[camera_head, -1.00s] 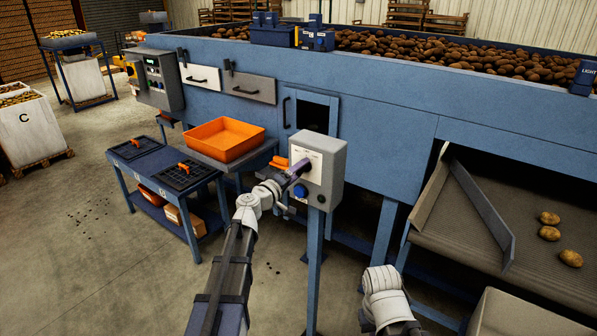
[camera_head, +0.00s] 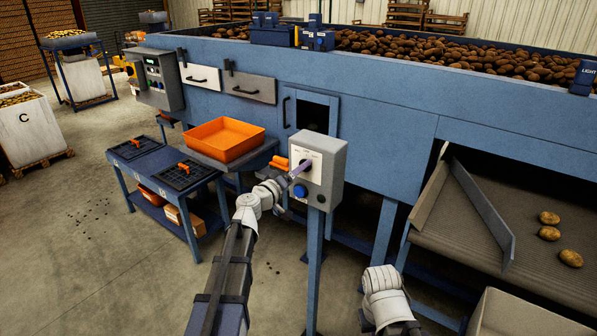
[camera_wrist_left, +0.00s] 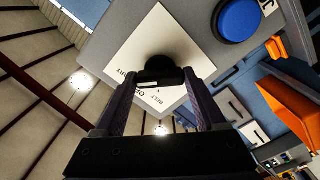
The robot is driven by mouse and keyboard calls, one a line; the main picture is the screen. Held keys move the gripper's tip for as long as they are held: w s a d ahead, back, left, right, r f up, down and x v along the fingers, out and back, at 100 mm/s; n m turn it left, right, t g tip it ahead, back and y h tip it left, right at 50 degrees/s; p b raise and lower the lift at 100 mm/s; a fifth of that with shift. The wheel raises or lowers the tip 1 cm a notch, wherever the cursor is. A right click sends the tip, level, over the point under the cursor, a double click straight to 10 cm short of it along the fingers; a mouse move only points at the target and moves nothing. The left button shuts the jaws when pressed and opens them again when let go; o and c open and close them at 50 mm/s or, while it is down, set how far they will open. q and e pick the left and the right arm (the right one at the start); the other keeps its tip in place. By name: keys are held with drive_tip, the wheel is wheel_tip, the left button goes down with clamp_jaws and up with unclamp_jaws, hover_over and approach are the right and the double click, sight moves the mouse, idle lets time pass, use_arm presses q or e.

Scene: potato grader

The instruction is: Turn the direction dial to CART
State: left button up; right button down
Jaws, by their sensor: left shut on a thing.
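The direction dial is a black knob (camera_wrist_left: 160,70) on a white label plate (camera_head: 314,160) of the grey control box (camera_head: 331,158). My left gripper (camera_head: 304,166) reaches it from the left. In the left wrist view its two fingers (camera_wrist_left: 162,84) stand on either side of the knob and are shut on it. The plate carries small words there, partly hidden by the knob and fingers; BELT can be read below the knob. The dial's pointer is hidden, so I cannot tell its setting. My right gripper is out of view.
A blue push button (camera_head: 300,191) sits under the plate. The box stands on a blue post (camera_head: 315,260) before the blue grader (camera_head: 385,125). An orange tray (camera_head: 224,139) and a blue bench (camera_head: 160,165) are to the left. A conveyor with potatoes (camera_head: 549,233) is at right.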

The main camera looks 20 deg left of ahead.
use_arm(q)
drive_tip(key=o, duration=1.3)
drive_tip(key=v, duration=0.7)
drive_tip(key=shift+s+a, duration=0.1)
drive_tip(key=shift+s, duration=0.3)
